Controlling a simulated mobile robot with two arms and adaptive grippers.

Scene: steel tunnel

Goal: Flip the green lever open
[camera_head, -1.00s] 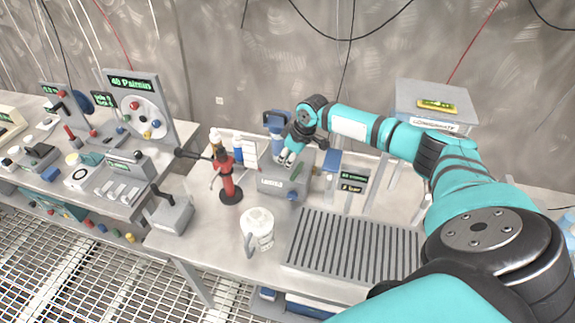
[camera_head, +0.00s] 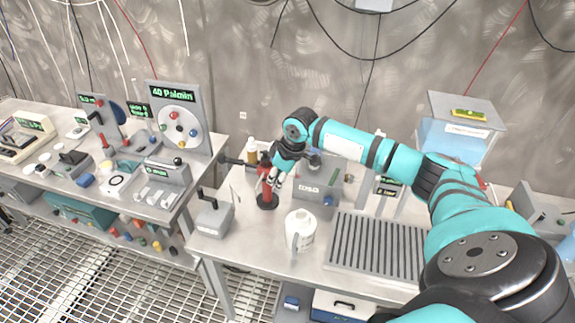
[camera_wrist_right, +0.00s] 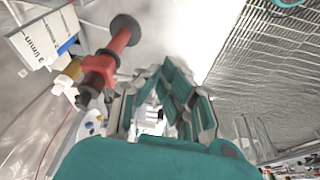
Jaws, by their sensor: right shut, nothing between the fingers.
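My right gripper (camera_head: 273,183) is shut and empty, pointing down beside the upper part of a red stand (camera_head: 267,197), which it partly hides. In the right wrist view its fingers (camera_wrist_right: 158,118) show close together, with the red stand (camera_wrist_right: 112,62) to their upper left. A grey box (camera_head: 312,197) stands just right of the gripper. A narrow green strip (camera_head: 334,177) shows on this box; I cannot tell whether it is the green lever or how it is set. My left gripper is not in view.
A grey box with a black lever (camera_head: 212,215) stands at the table's left edge. A panel bench (camera_head: 160,190) is further left.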

